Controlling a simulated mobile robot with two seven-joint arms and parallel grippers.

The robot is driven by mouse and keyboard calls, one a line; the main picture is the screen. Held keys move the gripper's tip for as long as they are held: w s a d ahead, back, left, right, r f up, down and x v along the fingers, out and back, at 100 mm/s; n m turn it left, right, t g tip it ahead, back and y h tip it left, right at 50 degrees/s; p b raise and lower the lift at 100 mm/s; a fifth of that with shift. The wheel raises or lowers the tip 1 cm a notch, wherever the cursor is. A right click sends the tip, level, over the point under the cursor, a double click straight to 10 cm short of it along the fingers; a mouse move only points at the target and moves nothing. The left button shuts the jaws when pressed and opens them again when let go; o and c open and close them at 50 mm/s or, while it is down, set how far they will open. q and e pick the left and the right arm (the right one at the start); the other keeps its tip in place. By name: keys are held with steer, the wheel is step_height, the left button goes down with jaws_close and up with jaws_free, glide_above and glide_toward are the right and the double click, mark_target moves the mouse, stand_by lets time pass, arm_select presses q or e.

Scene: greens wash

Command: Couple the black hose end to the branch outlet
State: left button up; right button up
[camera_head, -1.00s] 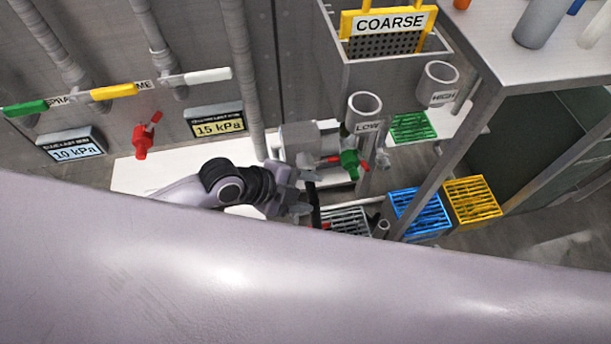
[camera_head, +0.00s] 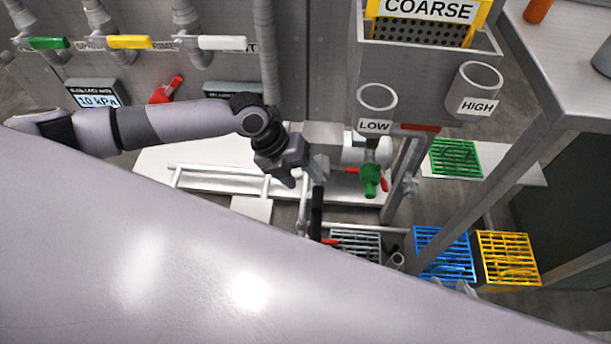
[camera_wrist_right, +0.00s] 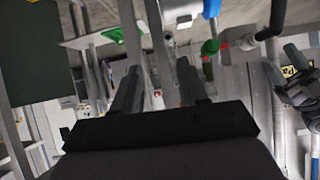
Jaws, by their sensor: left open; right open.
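A black upright cylinder (camera_head: 317,212), which looks like the black hose end, stands just below my left gripper (camera_head: 305,172). My left gripper is open, and I cannot tell whether its fingers touch the cylinder. A green fitting (camera_head: 370,180) with a red lever hangs under the LOW cup, right of my left gripper; I cannot tell if it is the branch outlet. It also shows in the right wrist view (camera_wrist_right: 210,47), with a black curved pipe (camera_wrist_right: 271,24) to its right. My right gripper (camera_wrist_right: 158,68) is open, with nothing visible between its fingers.
The LOW (camera_head: 376,100) and HIGH (camera_head: 473,90) cups sit before the COARSE bin (camera_head: 420,60). Blue (camera_head: 444,255), yellow (camera_head: 508,258) and grey (camera_head: 355,243) crates stand below. A metal table (camera_head: 570,70) is at right. My large grey arm link hides the foreground.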

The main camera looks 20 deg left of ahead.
mark_target(316, 193)
arm_select(q)
steer(key=b+x, duration=0.1)
steer(key=x, duration=0.5)
steer(key=shift+d+f+b, duration=0.2)
steer(key=shift+f+b, duration=0.15)
steer(key=shift+f, duration=0.1)
arm_select(e)
steer(key=shift+w+a+r+y, duration=0.15)
steer(key=shift+a+r, duration=0.05)
steer(key=shift+a, duration=0.2)
steer(key=shift+w+a+r+y, duration=0.15)
steer(key=shift+a, duration=0.2)
arm_select(q)
jaws_close()
steer(key=shift+r, duration=0.1)
arm_select(e)
steer(key=shift+d+r, duration=0.1)
